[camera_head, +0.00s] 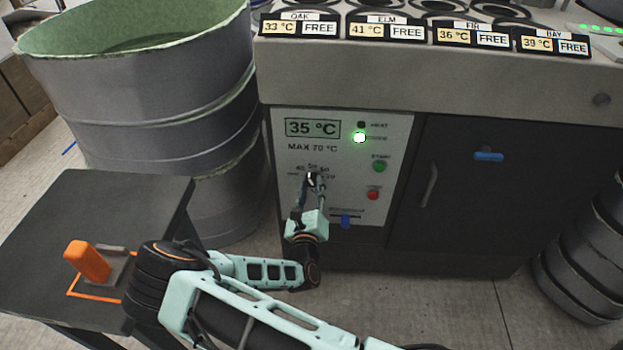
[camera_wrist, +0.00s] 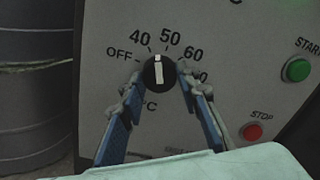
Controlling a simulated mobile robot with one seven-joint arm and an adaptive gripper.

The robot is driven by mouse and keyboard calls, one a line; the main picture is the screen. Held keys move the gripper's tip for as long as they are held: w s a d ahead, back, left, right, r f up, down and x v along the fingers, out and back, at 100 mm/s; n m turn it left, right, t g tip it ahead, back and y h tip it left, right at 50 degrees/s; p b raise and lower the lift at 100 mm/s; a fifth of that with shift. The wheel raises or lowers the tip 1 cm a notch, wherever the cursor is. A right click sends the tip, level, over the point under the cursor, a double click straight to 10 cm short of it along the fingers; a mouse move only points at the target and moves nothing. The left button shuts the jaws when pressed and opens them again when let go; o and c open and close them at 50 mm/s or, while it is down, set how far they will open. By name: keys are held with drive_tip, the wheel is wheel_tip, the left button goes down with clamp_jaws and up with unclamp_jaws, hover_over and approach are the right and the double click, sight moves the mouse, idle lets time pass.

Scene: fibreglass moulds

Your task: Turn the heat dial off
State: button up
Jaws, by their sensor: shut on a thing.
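The heat dial (camera_wrist: 158,74) is a round black knob with a white pointer line on the grey control panel (camera_head: 392,190). In the wrist view its pointer stands nearly upright, between the 40 and 50 marks. The OFF mark (camera_wrist: 119,53) is to its left. My gripper (camera_wrist: 159,80) has its two blue fingers on either side of the dial, with the tips shut on it. In the head view my gripper (camera_head: 313,184) reaches the dial and hides most of it.
The display (camera_head: 312,128) reads 35 °C. The green start button (camera_head: 379,166) and red stop button (camera_head: 373,194) are right of the dial. A large grey drum (camera_head: 165,95) stands to the left.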

drive_tip(key=n+p, duration=0.4)
drive_tip(key=n, duration=0.1)
drive_tip(key=shift+d+r+n, duration=0.1)
drive_tip(key=shift+n, duration=0.2)
drive_tip(key=n+p, duration=0.1)
drive_tip(key=n, duration=0.4)
drive_tip(key=shift+n+p, duration=0.35)
drive_tip(key=shift+n, duration=0.05)
drive_tip(key=o, duration=1.2)
drive_tip(key=shift+c, duration=0.2)
drive_tip(key=shift+s, duration=0.1)
drive_tip(key=s, duration=1.2)
drive_tip(key=shift+a, duration=0.2)
drive_tip(key=shift+w, duration=0.1)
